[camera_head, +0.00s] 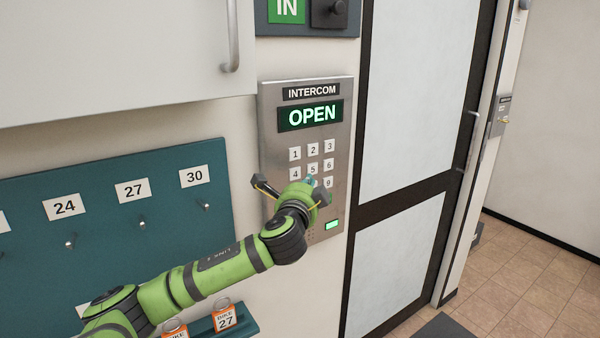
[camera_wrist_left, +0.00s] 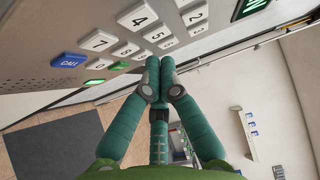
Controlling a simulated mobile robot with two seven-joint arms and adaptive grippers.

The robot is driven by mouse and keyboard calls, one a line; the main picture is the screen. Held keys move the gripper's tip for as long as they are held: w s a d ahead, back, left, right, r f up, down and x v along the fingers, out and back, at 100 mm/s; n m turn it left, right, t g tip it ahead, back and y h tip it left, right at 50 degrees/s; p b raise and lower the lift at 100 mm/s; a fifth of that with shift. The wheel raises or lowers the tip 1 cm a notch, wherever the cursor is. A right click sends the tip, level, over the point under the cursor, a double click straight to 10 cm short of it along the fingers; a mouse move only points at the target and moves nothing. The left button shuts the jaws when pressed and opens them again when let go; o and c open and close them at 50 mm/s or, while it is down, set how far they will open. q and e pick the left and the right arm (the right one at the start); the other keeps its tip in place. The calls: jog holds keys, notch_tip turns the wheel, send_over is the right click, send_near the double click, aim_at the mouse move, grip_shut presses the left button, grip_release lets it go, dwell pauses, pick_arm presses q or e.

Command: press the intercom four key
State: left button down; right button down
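The intercom (camera_head: 268,130) is a grey metal panel with a lit green OPEN display and white number keys. The four key (camera_head: 295,171) is visible at the left of the middle row, just above and left of my left gripper (camera_head: 310,181). In the left wrist view the four key (camera_wrist_left: 137,16) is at the top, uncovered. My left gripper (camera_wrist_left: 160,72) has its green fingertips together with nothing seen between them. The tips overlap the right side of the keypad; contact is unclear. In the head view the gripper hides part of the lower keys. My right gripper is out of view.
A blue CALL key (camera_wrist_left: 68,60) and a green light (camera_head: 332,225) sit low on the panel. A teal board with hooks (camera_head: 100,185) is at left, with orange bike tags (camera_head: 225,318) below. A glass door (camera_head: 410,110) stands at right.

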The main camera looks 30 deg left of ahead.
aim_at(297, 171)
pick_arm(q)
jog(key=a, duration=0.2)
jog(key=shift+w+a+p, duration=0.35)
jog(key=shift+w, duration=0.05)
jog(key=shift+a, duration=0.1)
jog(key=shift+w+a, duration=0.3)
jog(key=shift+a, duration=0.45)
jog(key=shift+r, duration=0.2)
